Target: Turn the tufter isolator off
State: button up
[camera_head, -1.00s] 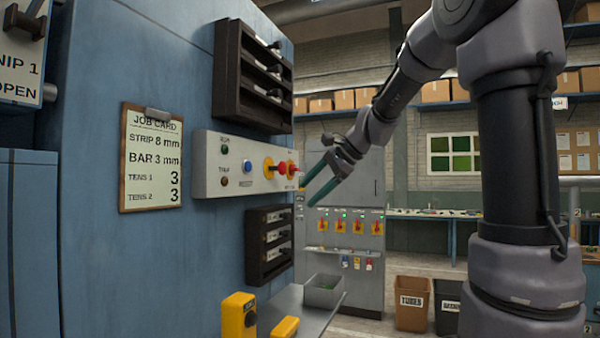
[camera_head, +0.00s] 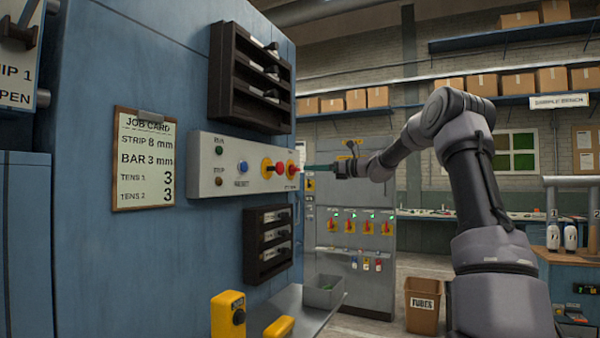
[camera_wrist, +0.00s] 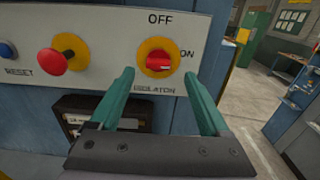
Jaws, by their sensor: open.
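The tufter isolator (camera_wrist: 158,57) is a red rotary handle on a round yellow plate, marked OFF above and ON to its right. Its red handle lies roughly horizontal, towards ON. In the head view the isolator (camera_head: 292,168) is at the right end of the grey control panel (camera_head: 210,178), seen at a steep angle. My gripper (camera_wrist: 160,76) is open, its two green fingers on either side of and just below the handle in the wrist view. The head view shows my gripper (camera_head: 308,167) just in front of the panel's right end. I cannot tell whether it touches the handle.
A red mushroom button (camera_wrist: 68,55) on a yellow plate and a blue reset button (camera_wrist: 7,51) sit left of the isolator. Dark racks (camera_head: 250,78) are above and below the panel. A grey cabinet with several similar red-and-yellow switches (camera_head: 350,227) stands behind.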

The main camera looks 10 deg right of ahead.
aim_at(296, 170)
jog(key=x, duration=0.6)
grip_shut()
